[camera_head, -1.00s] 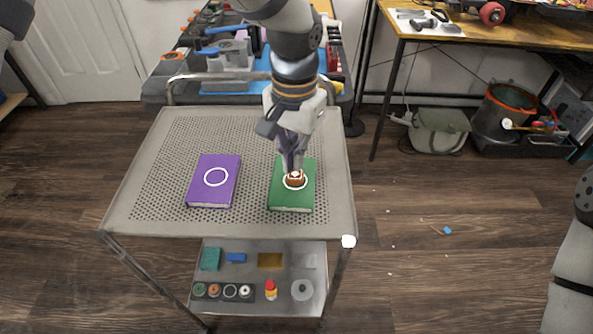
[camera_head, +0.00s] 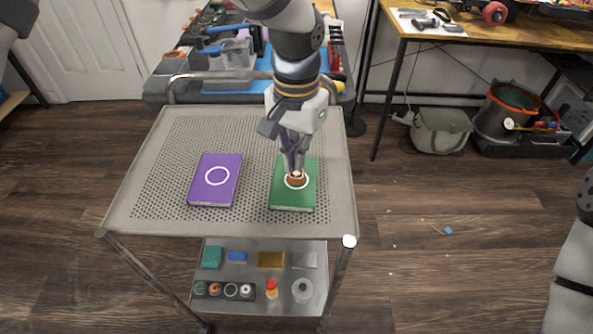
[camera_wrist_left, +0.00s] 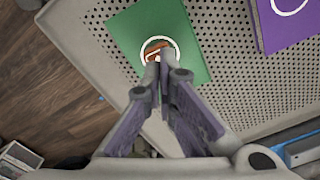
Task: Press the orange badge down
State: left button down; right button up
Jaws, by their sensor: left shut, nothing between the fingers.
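The orange badge (camera_head: 296,179) sits inside the white ring on the green book (camera_head: 292,200), which lies on the perforated cart top. My left gripper (camera_head: 294,168) is shut and empty, pointing down with its tips at the badge. In the left wrist view the fingertips (camera_wrist_left: 163,62) cover part of the badge (camera_wrist_left: 155,48), so whether they touch it is hard to tell. The green book (camera_wrist_left: 190,58) also shows there. My right gripper is not in view.
A purple book (camera_head: 214,190) with an empty white ring lies to the left on the cart top (camera_head: 150,215). The lower shelf (camera_head: 270,270) holds small items. A cluttered bench (camera_head: 165,90) stands behind the cart.

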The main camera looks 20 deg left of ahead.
aim_at(296, 173)
pick_arm(q)
jog(key=shift+f, duration=1.3)
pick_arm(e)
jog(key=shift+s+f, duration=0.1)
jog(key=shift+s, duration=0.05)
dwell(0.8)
pick_arm(q)
notch_tip(296, 173, up, 8)
jog(key=shift+p, duration=1)
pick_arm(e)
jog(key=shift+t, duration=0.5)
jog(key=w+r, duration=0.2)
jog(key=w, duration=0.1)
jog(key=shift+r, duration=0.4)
